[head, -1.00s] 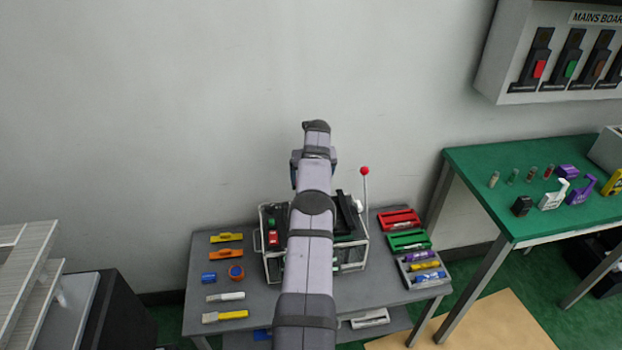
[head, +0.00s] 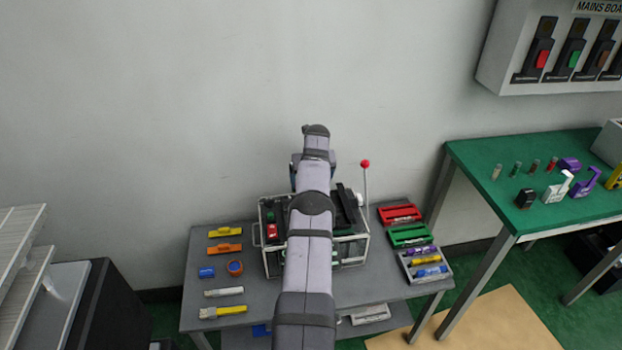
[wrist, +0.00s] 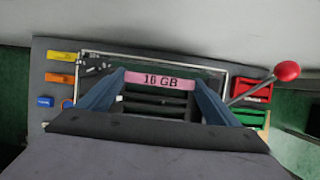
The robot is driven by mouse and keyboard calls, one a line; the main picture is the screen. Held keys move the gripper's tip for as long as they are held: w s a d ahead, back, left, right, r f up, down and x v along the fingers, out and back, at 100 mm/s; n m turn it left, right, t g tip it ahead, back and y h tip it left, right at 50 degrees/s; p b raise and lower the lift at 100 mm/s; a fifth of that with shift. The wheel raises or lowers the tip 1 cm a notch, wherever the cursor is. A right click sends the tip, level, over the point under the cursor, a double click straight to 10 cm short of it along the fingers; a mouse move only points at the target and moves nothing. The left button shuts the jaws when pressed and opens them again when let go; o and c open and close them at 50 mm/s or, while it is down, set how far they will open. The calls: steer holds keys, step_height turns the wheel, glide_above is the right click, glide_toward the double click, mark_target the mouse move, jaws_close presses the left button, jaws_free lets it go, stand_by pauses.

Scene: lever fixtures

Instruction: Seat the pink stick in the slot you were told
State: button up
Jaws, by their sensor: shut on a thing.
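A pink stick (wrist: 160,80) marked "16 GB" lies across between the two blue fingers of my gripper (wrist: 157,88) in the wrist view. My gripper is shut on it and holds it above the open metal-framed case (wrist: 222,67). Dark parallel slots (wrist: 155,101) show below and behind the stick in the wrist view. The gap between stick and slots cannot be told. In the head view my arm covers the middle of the case (head: 358,252) and hides the stick and the fingertips.
A lever with a red knob (head: 365,163) stands up at the case's right; its knob also shows in the wrist view (wrist: 287,70). Red (head: 400,214) and green (head: 410,236) trays lie right of the case. Tools such as a yellow one (head: 225,232) lie left on the grey table (head: 215,327).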

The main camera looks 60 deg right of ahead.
steer(key=shift+f+b, duration=0.3)
steer(key=shift+f, duration=0.35)
steer(key=shift+f+b, duration=1.7)
steer(key=shift+b, duration=0.05)
stand_by(2.3)
steer(key=o, duration=1.2)
steer(key=shift+r, duration=0.1)
steer(key=shift+s+a+r, duration=0.1)
steer(key=shift+s+r, duration=0.05)
steer(key=shift+r, duration=0.3)
steer(key=shift+b+v, duration=0.65)
steer(key=shift+v, duration=2.5)
steer(key=shift+a, duration=0.1)
